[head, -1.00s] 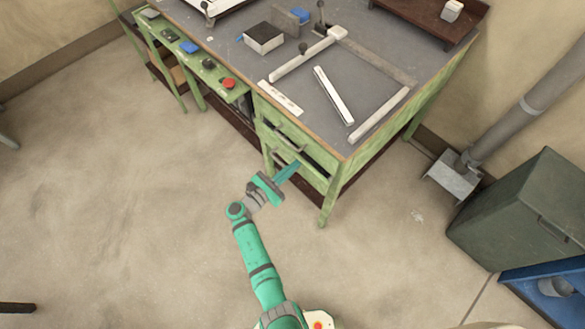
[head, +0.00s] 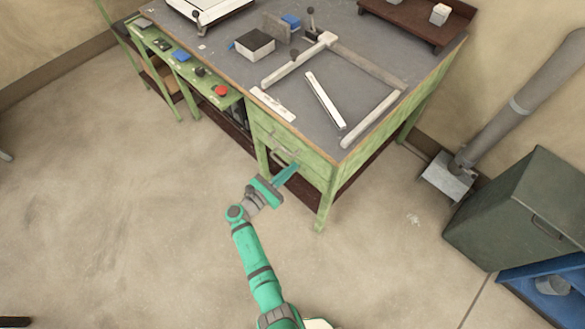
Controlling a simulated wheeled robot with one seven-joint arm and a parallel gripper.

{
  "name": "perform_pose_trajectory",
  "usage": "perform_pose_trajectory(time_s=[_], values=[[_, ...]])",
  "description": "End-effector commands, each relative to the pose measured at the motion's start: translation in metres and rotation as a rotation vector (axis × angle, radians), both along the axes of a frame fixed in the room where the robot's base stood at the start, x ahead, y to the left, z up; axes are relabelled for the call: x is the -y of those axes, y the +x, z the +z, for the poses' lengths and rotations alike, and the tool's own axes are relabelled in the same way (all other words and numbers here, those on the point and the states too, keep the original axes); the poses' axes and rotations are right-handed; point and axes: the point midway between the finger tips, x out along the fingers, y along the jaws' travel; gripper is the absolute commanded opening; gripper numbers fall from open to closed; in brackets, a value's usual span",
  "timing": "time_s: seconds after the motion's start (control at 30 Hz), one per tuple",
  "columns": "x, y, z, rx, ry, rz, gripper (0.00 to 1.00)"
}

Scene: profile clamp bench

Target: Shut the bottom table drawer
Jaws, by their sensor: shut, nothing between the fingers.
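The green table (head: 376,152) has two stacked drawers at its near left side. The bottom drawer (head: 316,172) looks flush or almost flush with the table frame, and no dark opening shows above its front. The upper drawer (head: 283,138) looks shut and has a handle on its front. My gripper (head: 295,167) is shut and empty, with its teal fingertips at the bottom drawer's front, touching it or very close. The gripper hides the left part of that front.
Clamp bars, a white profile (head: 324,100) and a black-topped box (head: 255,42) lie on the tabletop. A control panel (head: 190,68) with buttons is at the left. A dark green cabinet (head: 515,210) and a pipe stand right.

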Motion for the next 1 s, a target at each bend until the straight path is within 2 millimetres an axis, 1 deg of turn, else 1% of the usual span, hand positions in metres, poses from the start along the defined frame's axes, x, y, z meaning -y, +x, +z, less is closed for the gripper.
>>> perform_pose_trajectory(time_s=[0.03, 0.3, 0.5, 0.6, 0.7, 1.0], values=[[-0.009, -0.005, -0.001, -0.002, -0.002, 0.005, 0.00], [-0.053, -0.042, -0.002, -0.005, -0.007, 0.006, 0.00], [-0.082, -0.064, -0.002, -0.004, -0.007, 0.010, 0.00], [-0.091, -0.071, -0.002, -0.005, -0.007, 0.010, 0.00], [-0.095, -0.075, -0.002, -0.006, -0.007, 0.010, 0.00], [-0.095, -0.077, -0.003, -0.006, -0.005, 0.007, 0.00]])
